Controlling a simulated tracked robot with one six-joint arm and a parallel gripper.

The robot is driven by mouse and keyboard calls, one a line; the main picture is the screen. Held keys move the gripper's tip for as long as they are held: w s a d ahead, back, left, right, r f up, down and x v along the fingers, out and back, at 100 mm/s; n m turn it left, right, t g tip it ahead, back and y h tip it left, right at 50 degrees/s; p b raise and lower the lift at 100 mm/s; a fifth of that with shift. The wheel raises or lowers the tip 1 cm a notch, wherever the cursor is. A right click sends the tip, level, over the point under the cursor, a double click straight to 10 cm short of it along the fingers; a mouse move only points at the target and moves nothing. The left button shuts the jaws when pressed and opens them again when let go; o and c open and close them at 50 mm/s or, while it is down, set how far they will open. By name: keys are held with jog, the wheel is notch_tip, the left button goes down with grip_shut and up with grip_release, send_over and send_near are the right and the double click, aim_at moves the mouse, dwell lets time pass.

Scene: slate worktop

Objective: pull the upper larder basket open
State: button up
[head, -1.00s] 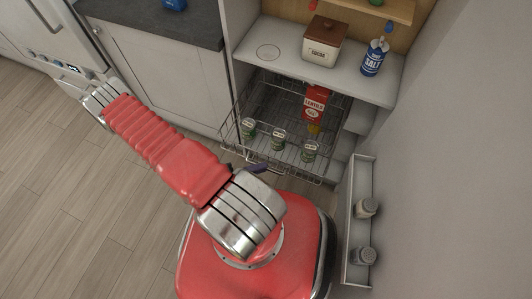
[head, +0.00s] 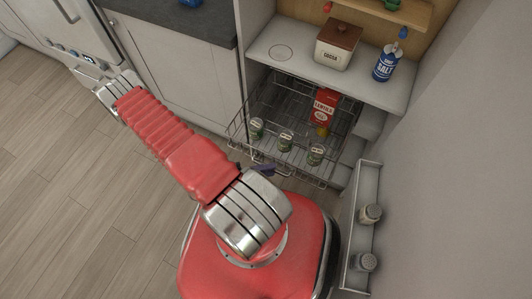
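The upper larder basket (head: 238,138) is a wire basket in the open cupboard below the white shelf. Its front stands out past the cupboard front. It holds several small green-labelled cans (head: 286,140) and a red lentils packet (head: 323,106). My red arm rises from my base to the upper left, away from the basket. A small dark purple piece, which looks like part of my gripper (head: 264,168), shows beyond the arm near the basket's lower front. The fingers are mostly hidden, so I cannot tell their opening or any contact.
A cocoa tin (head: 338,45) and a blue salt container (head: 387,63) stand on the shelf (head: 292,32) above. A narrow rack (head: 351,254) with two jars is on the right, by the grey wall. Open wooden floor (head: 60,190) lies to the left.

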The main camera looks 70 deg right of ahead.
jog(key=shift+w, duration=0.25)
jog(key=v, duration=1.3)
jog(key=shift+a, duration=0.25)
jog(key=shift+w, duration=0.15)
